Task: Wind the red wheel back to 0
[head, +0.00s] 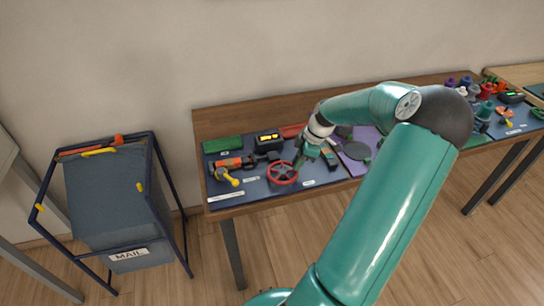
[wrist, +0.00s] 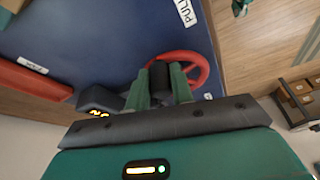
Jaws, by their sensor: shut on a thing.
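The red wheel (head: 282,180) lies at the front of the blue board on the wooden bench in the head view. In the wrist view the wheel (wrist: 204,68) shows its rim behind and beside my fingers. My gripper (head: 302,162) is over the wheel's right side. In the wrist view my gripper's green fingers (wrist: 160,82) are shut around a dark upright piece (wrist: 159,76), which seems to be the wheel's handle. A dark display box (head: 268,139) with yellow figures stands behind the wheel; its figures (wrist: 98,113) are too small to read.
An orange and black tool (head: 232,162) and a yellow-ended piece (head: 229,178) lie left of the wheel. A green block (head: 222,145) and a red block (head: 292,131) sit at the back. A mail bin (head: 110,200) stands left of the bench.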

